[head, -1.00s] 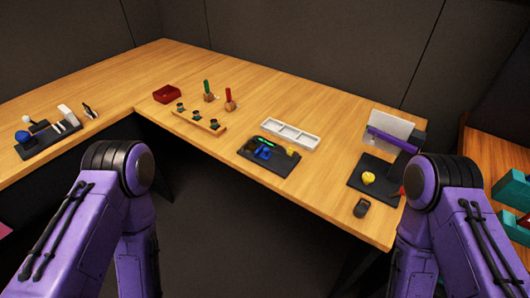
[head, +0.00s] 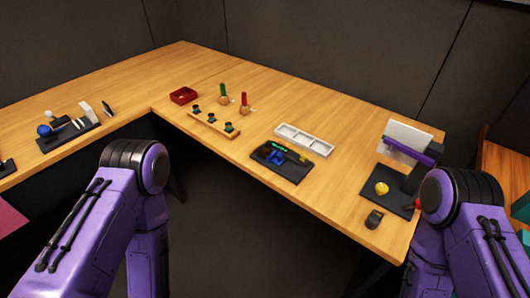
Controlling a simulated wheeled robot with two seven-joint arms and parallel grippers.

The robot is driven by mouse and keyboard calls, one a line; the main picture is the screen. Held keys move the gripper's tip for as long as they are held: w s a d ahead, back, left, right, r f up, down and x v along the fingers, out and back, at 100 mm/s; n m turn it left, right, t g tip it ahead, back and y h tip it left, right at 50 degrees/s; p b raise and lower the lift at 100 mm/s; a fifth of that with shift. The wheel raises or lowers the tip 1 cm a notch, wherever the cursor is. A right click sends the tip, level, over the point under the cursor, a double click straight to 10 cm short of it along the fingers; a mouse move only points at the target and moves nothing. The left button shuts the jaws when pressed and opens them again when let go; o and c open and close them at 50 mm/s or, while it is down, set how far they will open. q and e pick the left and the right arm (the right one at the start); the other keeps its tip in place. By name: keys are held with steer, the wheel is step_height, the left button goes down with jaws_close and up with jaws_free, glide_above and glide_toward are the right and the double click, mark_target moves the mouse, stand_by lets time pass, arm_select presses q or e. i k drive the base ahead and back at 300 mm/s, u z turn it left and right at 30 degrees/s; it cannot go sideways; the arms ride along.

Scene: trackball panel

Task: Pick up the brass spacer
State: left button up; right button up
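A dark panel (head: 277,173) lies near the front edge of the wooden table, right of the picture's middle. It carries small blue and green parts. A small yellowish piece (head: 303,157) at its right end may be the brass spacer, but it is too small to be sure. Neither gripper is in view; only purple upper parts of my two arms show at lower left and lower right.
A white divided tray (head: 304,140) lies just behind the panel. A dark stand holding a yellow object (head: 382,188) and a dark mouse-like item (head: 374,219) are to the right. A red box (head: 183,96) and a wooden rack (head: 214,124) are to the left. Table (head: 330,200) is bare between panel and stand.

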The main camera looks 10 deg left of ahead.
mark_target(265, 151)
steer(key=u, duration=1.95)
steer(key=i, duration=1.6)
steer(key=z, duration=2.35)
